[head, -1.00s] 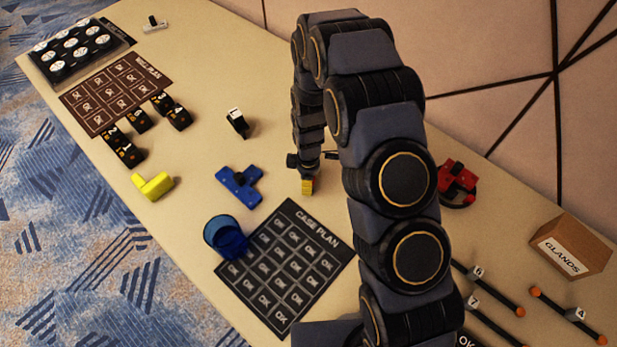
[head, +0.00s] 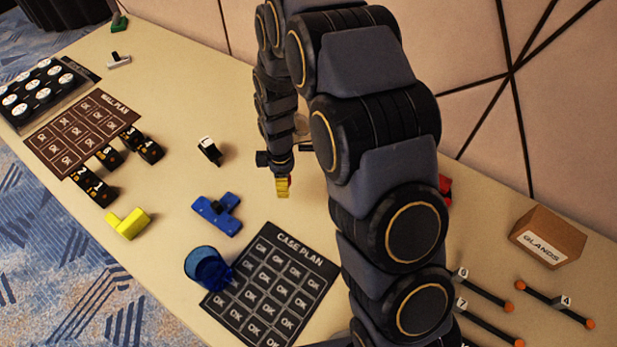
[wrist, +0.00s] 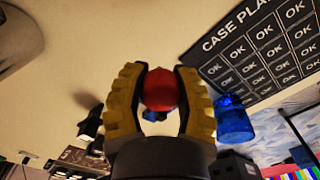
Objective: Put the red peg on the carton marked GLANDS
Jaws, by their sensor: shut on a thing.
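My gripper (wrist: 160,100) is shut on the red peg (wrist: 160,88), which shows as a rounded red shape between the yellow ridged fingers in the wrist view. In the head view my gripper (head: 283,187) is above the table, behind the case plan, and the peg is mostly hidden by the fingers. The carton marked GLANDS (head: 535,222) is a brown box with a white label at the right of the table, well apart from my gripper. Its top looks clear.
My arm's links stand between gripper and carton in the head view, partly hiding a red object (head: 445,190). Black rods with orange ends (head: 556,304) lie before the carton. A blue cup (head: 203,268), blue block (head: 217,213) and yellow block (head: 128,223) are left.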

